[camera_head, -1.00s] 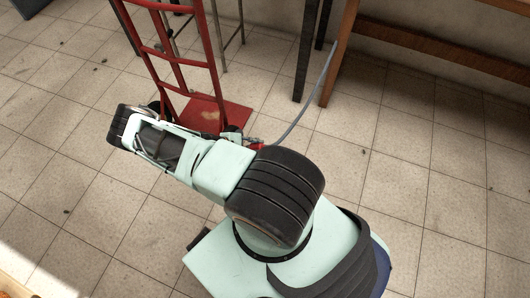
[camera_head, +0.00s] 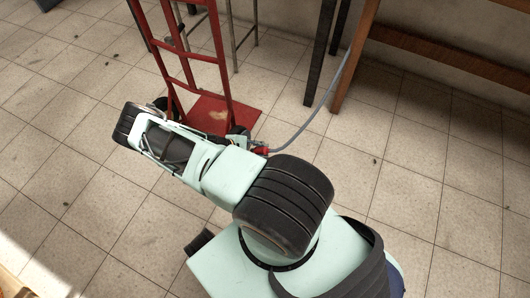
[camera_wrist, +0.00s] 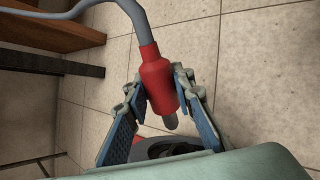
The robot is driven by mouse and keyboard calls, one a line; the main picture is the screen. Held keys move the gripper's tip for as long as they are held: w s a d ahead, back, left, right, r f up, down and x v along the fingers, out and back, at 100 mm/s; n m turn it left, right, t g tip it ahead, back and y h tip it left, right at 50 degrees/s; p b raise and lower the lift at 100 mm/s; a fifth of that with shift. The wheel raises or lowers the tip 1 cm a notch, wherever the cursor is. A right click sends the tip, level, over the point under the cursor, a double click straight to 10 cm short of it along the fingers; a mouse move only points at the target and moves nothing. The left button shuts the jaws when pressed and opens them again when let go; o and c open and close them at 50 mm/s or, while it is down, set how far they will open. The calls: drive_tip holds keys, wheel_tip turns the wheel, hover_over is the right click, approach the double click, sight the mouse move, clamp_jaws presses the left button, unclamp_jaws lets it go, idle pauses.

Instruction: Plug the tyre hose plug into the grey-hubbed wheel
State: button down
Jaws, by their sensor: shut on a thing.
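The tyre hose plug (camera_wrist: 158,85) is red with a grey tip, on a grey hose (camera_wrist: 125,8). My gripper (camera_wrist: 161,93) is shut on its red body in the wrist view, with the tip pointing down the picture. In the head view, my gripper (camera_head: 243,145) and the red plug (camera_head: 262,150) show small beyond my arm. A dark wheel (camera_wrist: 172,147) lies below the plug tip in the wrist view, mostly hidden by my wrist. A hand truck wheel (camera_head: 238,131) shows just behind my gripper. I cannot tell its hub colour, nor the gap to the tip.
A red hand truck (camera_head: 190,83) stands upright on the tiled floor, its base plate (camera_head: 215,113) beside my gripper. The hose (camera_head: 318,105) rises to a wooden table (camera_head: 357,55) at the upper right. Dark legs stand beside it. The floor (camera_head: 420,170) at right is clear.

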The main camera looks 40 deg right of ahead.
sight(253, 150)
drive_tip(key=shift+w+a+f+b, duration=0.3)
drive_tip(key=shift+w+f+b, duration=0.3)
drive_tip(key=shift+w+b, duration=0.2)
drive_tip(key=shift+w+a+f+b, duration=0.25)
drive_tip(key=shift+w+f+b, duration=0.4)
drive_tip(key=shift+b, duration=0.2)
drive_tip(key=shift+r+b, duration=0.1)
drive_tip(key=shift+b, duration=0.45)
idle(0.6)
drive_tip(key=shift+w+a+f+b, duration=0.25)
drive_tip(key=shift+w+a+f, duration=0.1)
drive_tip(key=shift+w+f, duration=0.35)
drive_tip(key=shift+w+a+f+b, duration=0.3)
drive_tip(key=shift+w+f, duration=0.15)
drive_tip(key=shift+w, duration=0.4)
idle(0.3)
drive_tip(key=c, duration=1.6)
unclamp_jaws()
drive_tip(key=v, duration=1.2)
